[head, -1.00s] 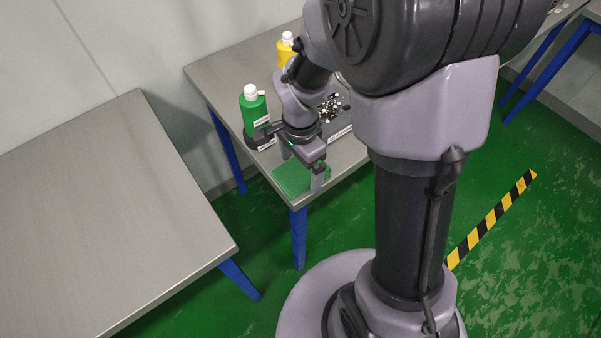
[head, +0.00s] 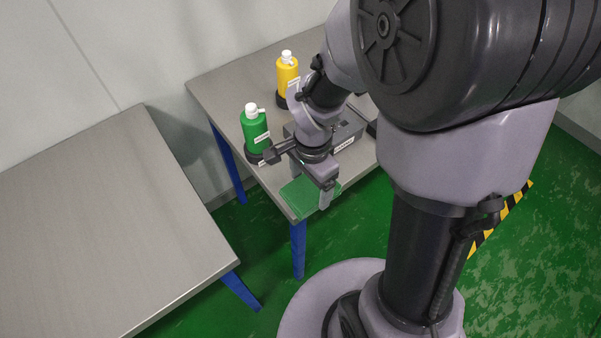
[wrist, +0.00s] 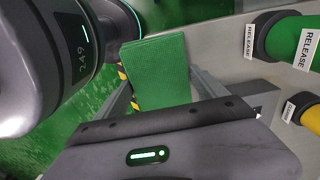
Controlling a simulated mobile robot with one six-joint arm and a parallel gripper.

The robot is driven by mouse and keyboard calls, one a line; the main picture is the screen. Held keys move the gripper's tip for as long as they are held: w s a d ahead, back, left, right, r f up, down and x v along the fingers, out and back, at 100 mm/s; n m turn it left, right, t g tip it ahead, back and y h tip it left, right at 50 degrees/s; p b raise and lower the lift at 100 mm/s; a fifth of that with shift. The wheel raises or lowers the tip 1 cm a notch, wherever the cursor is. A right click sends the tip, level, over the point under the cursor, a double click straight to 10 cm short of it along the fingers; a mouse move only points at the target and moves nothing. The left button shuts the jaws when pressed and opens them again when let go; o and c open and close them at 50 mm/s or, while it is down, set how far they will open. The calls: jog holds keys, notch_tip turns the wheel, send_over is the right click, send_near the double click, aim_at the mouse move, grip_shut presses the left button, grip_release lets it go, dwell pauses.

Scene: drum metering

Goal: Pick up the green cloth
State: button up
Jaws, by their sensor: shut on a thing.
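The green cloth (head: 297,196) is a flat, folded rectangle at the near corner of the metal table in the head view. In the wrist view the cloth (wrist: 158,72) lies between my two fingers, its ribbed face showing. My gripper (head: 311,188) is shut on the cloth, one finger at each side of it; the fingers also show in the wrist view (wrist: 163,92). I cannot tell how far the cloth is clear of the table top.
A green bottle (head: 255,130) and a yellow bottle (head: 287,72) stand in dark holders on the metal table (head: 225,85). A labelled grey tray (head: 347,138) is behind my gripper. A bare table (head: 100,220) stands at left, across a gap.

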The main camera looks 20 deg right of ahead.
jog(key=s+d+r+b, duration=0.1)
jog(key=s+d+b, duration=0.2)
jog(key=s+b, duration=0.3)
jog(key=shift+s+d+b, duration=0.3)
jog(key=shift+s, duration=2.5)
